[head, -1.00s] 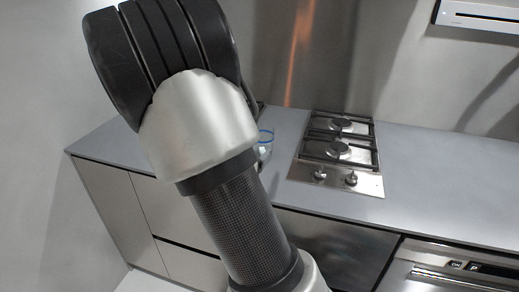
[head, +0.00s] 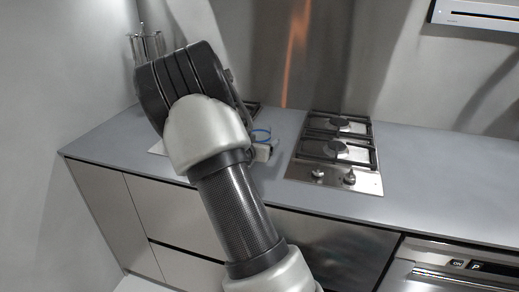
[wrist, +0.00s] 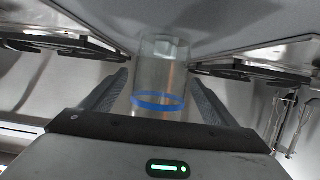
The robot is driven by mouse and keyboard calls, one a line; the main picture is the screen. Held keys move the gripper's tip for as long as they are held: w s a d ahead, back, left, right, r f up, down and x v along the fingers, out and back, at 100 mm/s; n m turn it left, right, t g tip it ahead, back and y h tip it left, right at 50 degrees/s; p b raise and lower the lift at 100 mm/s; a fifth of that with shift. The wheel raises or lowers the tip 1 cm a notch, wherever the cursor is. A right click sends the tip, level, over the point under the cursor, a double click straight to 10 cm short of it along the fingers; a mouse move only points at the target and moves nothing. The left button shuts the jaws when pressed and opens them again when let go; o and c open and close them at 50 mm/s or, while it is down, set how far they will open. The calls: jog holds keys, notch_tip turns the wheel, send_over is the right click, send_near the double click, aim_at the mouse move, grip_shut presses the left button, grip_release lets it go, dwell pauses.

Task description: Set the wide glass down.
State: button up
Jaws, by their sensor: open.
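The wide glass (wrist: 163,60) is clear, with a blue band near its rim. In the wrist view it is between the two fingers of my gripper (wrist: 159,84), which are spread open with a finger on each side. Its far end is against the grey counter (wrist: 215,22); exact contact is hard to see. In the head view the glass (head: 262,133) shows just right of my wrist, left of the right-hand hob, partly hidden by my gripper (head: 261,152).
A hob (head: 338,152) with black grates stands right of the glass. A second hob is mostly hidden behind my arm. A wire rack or tall glassware (head: 147,45) shows at the back left. The counter (head: 440,165) at the right is clear.

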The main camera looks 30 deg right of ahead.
jog(key=shift+d, duration=0.1)
jog(key=shift+c, duration=0.5)
jog(key=c, duration=1.1)
jog(key=shift+w+r, duration=0.1)
jog(key=shift+c, duration=0.8)
